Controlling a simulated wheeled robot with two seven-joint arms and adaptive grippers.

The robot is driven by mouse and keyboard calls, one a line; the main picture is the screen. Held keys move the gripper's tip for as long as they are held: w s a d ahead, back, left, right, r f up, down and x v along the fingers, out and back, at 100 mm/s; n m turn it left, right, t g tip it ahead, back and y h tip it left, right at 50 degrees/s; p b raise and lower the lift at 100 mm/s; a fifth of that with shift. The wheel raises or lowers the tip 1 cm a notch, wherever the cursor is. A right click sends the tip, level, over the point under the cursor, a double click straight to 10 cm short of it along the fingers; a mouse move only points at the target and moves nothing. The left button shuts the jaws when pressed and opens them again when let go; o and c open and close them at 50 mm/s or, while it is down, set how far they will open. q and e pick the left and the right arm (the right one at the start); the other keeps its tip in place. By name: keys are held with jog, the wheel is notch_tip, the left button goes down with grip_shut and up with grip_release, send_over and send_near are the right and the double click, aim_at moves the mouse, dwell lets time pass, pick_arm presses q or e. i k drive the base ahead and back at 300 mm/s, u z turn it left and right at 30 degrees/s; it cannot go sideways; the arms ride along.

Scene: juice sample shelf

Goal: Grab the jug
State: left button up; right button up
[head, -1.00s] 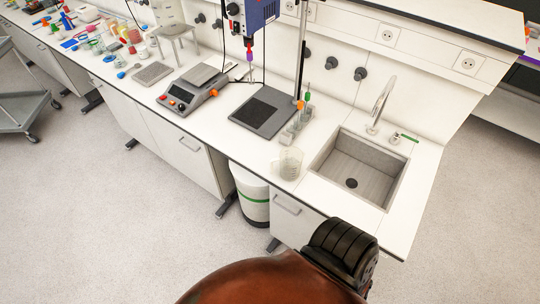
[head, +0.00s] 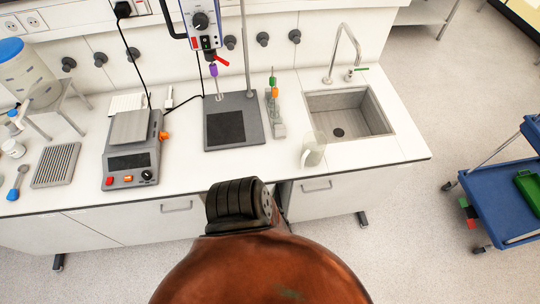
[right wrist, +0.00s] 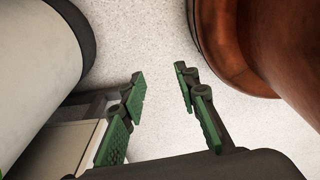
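A clear, see-through jug (head: 313,150) stands upright on the white bench near its front edge, left of the sink in the head view. My right gripper (right wrist: 160,78) shows in the right wrist view with its two green-padded fingers spread apart. Nothing is between them but pale speckled floor. The jug does not show in the right wrist view. Neither gripper shows in the head view.
The sink (head: 350,112) is right of the jug. A small rack (head: 275,118) and a stirrer with a dark base plate (head: 234,122) stand to its left and behind. A hotplate (head: 131,150) is further left. A blue cart (head: 500,185) stands at the right.

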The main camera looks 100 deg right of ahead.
aim_at(315, 144)
jog(key=i, duration=0.35)
jog(key=z, duration=3.6)
jog(key=i, duration=0.5)
